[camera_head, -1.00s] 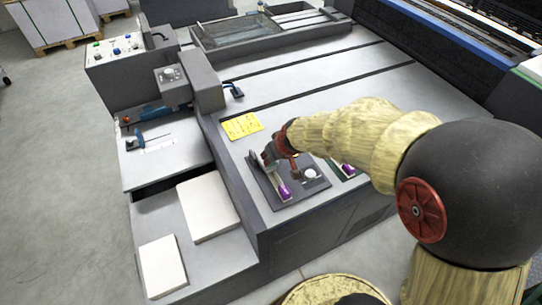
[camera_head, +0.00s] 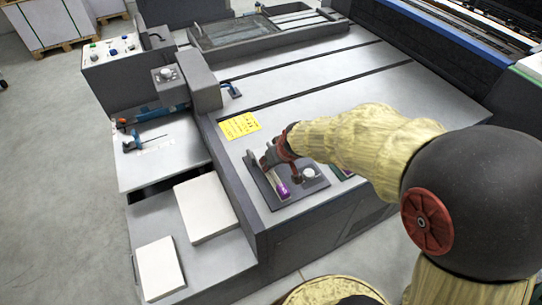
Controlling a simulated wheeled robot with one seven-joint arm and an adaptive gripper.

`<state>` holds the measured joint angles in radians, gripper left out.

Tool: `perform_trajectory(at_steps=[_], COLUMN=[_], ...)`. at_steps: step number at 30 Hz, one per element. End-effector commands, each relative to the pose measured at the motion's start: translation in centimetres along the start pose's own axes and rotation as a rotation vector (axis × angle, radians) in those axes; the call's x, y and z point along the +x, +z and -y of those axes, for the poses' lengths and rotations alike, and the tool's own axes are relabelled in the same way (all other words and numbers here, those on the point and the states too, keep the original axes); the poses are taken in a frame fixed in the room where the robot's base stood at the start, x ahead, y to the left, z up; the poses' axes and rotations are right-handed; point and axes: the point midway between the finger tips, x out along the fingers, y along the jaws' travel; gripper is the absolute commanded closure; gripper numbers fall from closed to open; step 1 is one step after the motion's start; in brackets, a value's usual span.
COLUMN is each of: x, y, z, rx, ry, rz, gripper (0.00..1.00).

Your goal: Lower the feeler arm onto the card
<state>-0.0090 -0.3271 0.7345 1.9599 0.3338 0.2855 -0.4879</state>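My gripper (camera_head: 270,160) is low over a dark plate (camera_head: 292,196) at the near edge of the grey machine bed. A thin grey upright piece (camera_head: 252,163) stands at the plate's left side, close beside the fingers. A purple-ended part (camera_head: 283,190) lies just below the gripper, and a round white knob (camera_head: 309,173) is to its right. Which of these is the feeler arm, and where the card is, I cannot tell clearly. The fingers are small and partly hidden, so their opening and any contact cannot be made out.
A yellow label (camera_head: 240,125) lies on the bed behind the plate. White stacks (camera_head: 206,207) sit on the lower ledge at left. A blue-handled tool (camera_head: 131,146) lies on the left shelf.

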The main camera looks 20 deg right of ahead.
Motion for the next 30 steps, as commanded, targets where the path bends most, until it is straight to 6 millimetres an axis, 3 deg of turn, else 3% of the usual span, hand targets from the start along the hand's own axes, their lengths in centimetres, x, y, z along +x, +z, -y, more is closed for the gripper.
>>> perform_trajectory(at_steps=[1, 5, 17, 30], x=[0.4, 0.1, -0.9, -9.1], y=[0.7, 0.2, -0.3, -0.2], z=[0.1, 0.1, 0.1, 0.0], rx=[0.002, 0.002, 0.003, 0.003], ry=[-0.002, 0.000, 0.000, 0.002], rz=[0.012, 0.001, -0.009, -0.009], gripper=[0.65, 0.58, 0.58, 0.58])
